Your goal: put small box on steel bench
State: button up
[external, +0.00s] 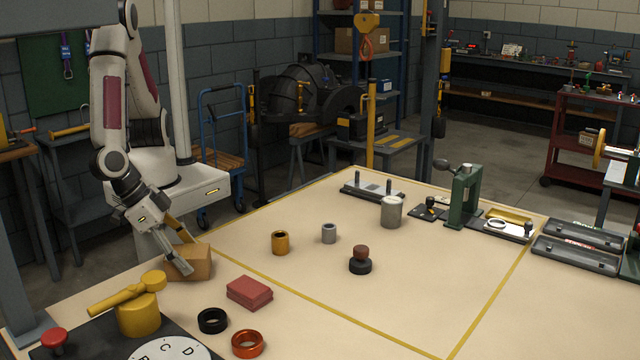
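A small brown box (201,262) is at the left edge of the large beige table, outside the yellow line. My gripper (184,256) points down at it, with one grey finger across its near left side and a yellow finger at its far upper edge. The fingers are spread around the box; I cannot tell whether they press on it. The box appears to rest on the table. A grey metal bench (402,142) stands behind the table's far edge, carrying a black case and yellow strips. Another long bench (500,63) runs along the back wall.
A red block (249,292), a black ring (212,320), an orange ring (248,344) and a yellow handled fixture (138,315) are near the box. A brass ring (280,242) and grey cylinder (391,211) stand farther in.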

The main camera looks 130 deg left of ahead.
dwell(0.4)
jog(key=v, duration=1.2)
jog(key=shift+a+r, duration=0.1)
jog(key=shift+r, duration=0.05)
dwell(0.5)
jog(key=s+a+r+m+h, duration=0.1)
jog(key=s+a+r+m, duration=0.2)
jog(key=a, duration=0.4)
jog(key=s+a+r+m+t+h, duration=0.1)
jog(key=s+a+r+m+h, duration=0.1)
jog(key=s+a+r, duration=0.3)
jog(key=s+a+r+m+h, duration=0.1)
jog(key=s+a+r+m, duration=0.3)
jog(key=a+r, duration=0.3)
jog(key=shift+s+a+t+h, duration=0.3)
jog(key=shift+a+h, duration=0.1)
jog(key=shift+a, duration=0.55)
